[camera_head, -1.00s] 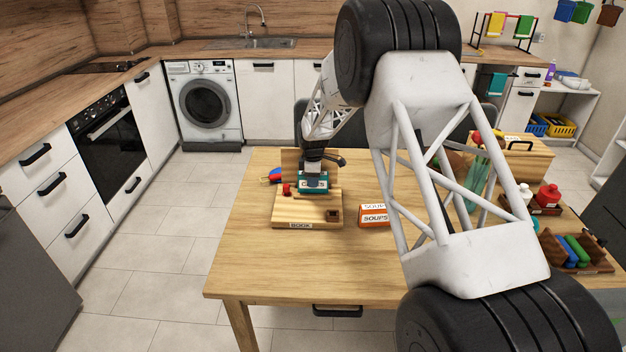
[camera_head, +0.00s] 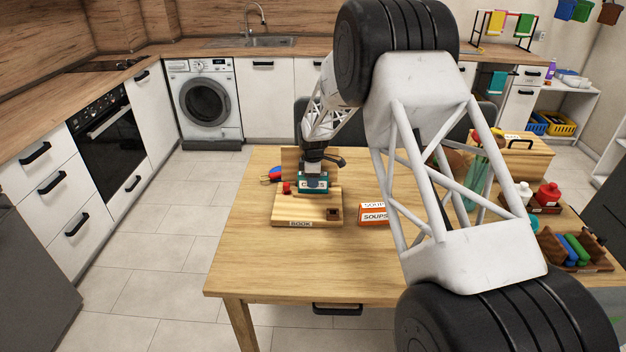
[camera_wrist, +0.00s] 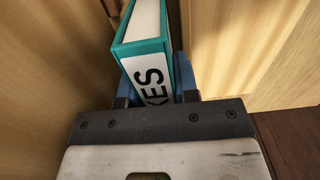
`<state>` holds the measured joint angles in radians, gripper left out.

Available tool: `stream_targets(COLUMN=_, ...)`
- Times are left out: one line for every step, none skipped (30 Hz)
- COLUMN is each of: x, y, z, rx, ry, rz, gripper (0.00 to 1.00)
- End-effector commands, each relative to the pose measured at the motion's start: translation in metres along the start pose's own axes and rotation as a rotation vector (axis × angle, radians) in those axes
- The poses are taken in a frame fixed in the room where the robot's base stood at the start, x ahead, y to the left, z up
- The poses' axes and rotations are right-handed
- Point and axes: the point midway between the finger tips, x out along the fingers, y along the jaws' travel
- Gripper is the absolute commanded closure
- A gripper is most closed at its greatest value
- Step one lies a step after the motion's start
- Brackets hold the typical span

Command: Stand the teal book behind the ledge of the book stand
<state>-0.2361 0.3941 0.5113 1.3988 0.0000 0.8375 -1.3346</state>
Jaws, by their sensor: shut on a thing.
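The teal book (camera_head: 313,186) is held at the book stand, its lettered spine facing the head camera. In the wrist view the book (camera_wrist: 184,70) shows its white page edges and a spine label ending in "KES". My gripper (camera_head: 313,170) is shut on the book from above, with blue fingers on either side of it. The wooden book stand (camera_head: 290,212) has a "BOOK" label on its front and an upright back board behind my gripper. The book's lower edge is close to the stand; I cannot tell whether it touches it or clears the ledge.
An orange "SOUPS" book (camera_head: 374,215) lies right of the stand. A small red thing (camera_head: 287,188) is beside the teal book. Bottles (camera_head: 548,195) and a rack with blue and green items (camera_head: 577,249) are at the table's right. The front left of the table (camera_head: 260,265) is clear.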

Motion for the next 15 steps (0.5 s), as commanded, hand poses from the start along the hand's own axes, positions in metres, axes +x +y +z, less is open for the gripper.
stream_targets(x=0.0003, y=0.0001, z=0.0000, rx=0.000, ry=0.000, rz=0.000, gripper=0.99)
stream_targets(x=0.0007, y=0.0001, z=0.0000, rx=0.000, ry=0.000, rz=0.000, gripper=0.99)
stream_targets(x=0.0011, y=0.0001, z=0.0000, rx=0.000, ry=0.000, rz=0.000, gripper=0.99)
stream_targets(x=0.0014, y=0.0001, z=0.0000, rx=0.000, ry=0.000, rz=0.000, gripper=0.99)
stream_targets(x=0.0018, y=0.0001, z=0.0000, rx=0.000, ry=0.000, rz=0.000, gripper=0.99)
stream_targets(x=0.0022, y=0.0001, z=0.0000, rx=0.000, ry=0.000, rz=0.000, gripper=0.99)
stream_targets(x=0.0025, y=0.0001, z=0.0000, rx=0.000, ry=0.000, rz=0.000, gripper=0.99)
stream_targets(x=0.0028, y=0.0001, z=0.0000, rx=0.000, ry=0.000, rz=0.000, gripper=0.99)
stream_targets(x=0.0032, y=0.0001, z=0.0000, rx=0.000, ry=0.000, rz=0.000, gripper=0.99)
stream_targets(x=0.0033, y=0.0001, z=0.0000, rx=0.000, ry=0.000, rz=0.000, gripper=0.70)
stream_targets(x=0.0032, y=0.0001, z=0.0000, rx=0.000, ry=0.000, rz=0.000, gripper=0.65)
stream_targets(x=0.0032, y=0.0001, z=0.0000, rx=0.000, ry=0.000, rz=0.000, gripper=0.59)
stream_targets(x=0.0031, y=0.0001, z=0.0000, rx=0.000, ry=0.000, rz=0.000, gripper=0.55)
stream_targets(x=0.0032, y=0.0001, z=0.0000, rx=0.000, ry=0.000, rz=0.000, gripper=0.50)
stream_targets(x=0.0033, y=0.0001, z=0.0000, rx=0.000, ry=0.000, rz=0.000, gripper=0.44)
